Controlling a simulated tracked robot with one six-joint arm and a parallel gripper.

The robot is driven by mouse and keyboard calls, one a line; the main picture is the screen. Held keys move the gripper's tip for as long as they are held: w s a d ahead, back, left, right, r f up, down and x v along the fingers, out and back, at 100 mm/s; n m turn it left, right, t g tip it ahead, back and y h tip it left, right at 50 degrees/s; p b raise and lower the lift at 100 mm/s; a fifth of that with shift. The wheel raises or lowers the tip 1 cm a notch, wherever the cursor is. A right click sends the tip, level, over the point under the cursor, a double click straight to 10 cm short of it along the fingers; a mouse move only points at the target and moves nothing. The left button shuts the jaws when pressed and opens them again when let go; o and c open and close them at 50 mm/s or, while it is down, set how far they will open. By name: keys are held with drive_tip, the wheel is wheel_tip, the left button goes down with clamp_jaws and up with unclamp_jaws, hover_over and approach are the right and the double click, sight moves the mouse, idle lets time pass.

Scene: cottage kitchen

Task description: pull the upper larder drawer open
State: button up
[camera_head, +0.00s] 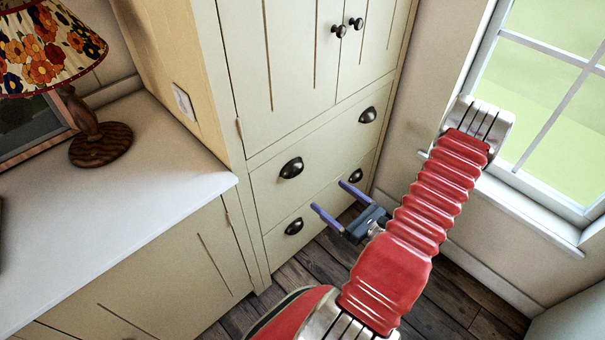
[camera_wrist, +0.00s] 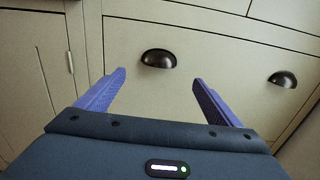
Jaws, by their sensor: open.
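The upper larder drawer (camera_head: 322,150) is a wide cream front, flush with the cabinet, with two dark cup handles. Its left handle (camera_head: 291,168) and right handle (camera_head: 368,115) both show in the head view. In the wrist view the drawer front (camera_wrist: 215,62) fills the middle, with the left handle (camera_wrist: 158,59) ahead of the fingertips and the right handle (camera_wrist: 282,79) off to the right. My gripper (camera_head: 331,200) has two blue-violet fingers, spread apart and empty. In the wrist view my gripper (camera_wrist: 158,78) points at the left handle, with no visible contact.
The lower drawer has its own cup handles (camera_head: 294,226). Above are larder doors with round knobs (camera_head: 338,29). A white counter (camera_head: 130,185) with a lamp (camera_head: 98,140) stands left. A window (camera_head: 545,80) is right. Dark wooden floor (camera_head: 440,300) lies below.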

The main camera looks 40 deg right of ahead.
sight(299, 171)
drive_tip(key=shift+w, duration=0.15)
drive_tip(key=shift+w+a, duration=0.2)
drive_tip(key=shift+w, duration=6.6)
drive_tip(key=shift+c, duration=0.6)
drive_tip(key=shift+s+d, duration=0.1)
drive_tip(key=c, duration=1.2)
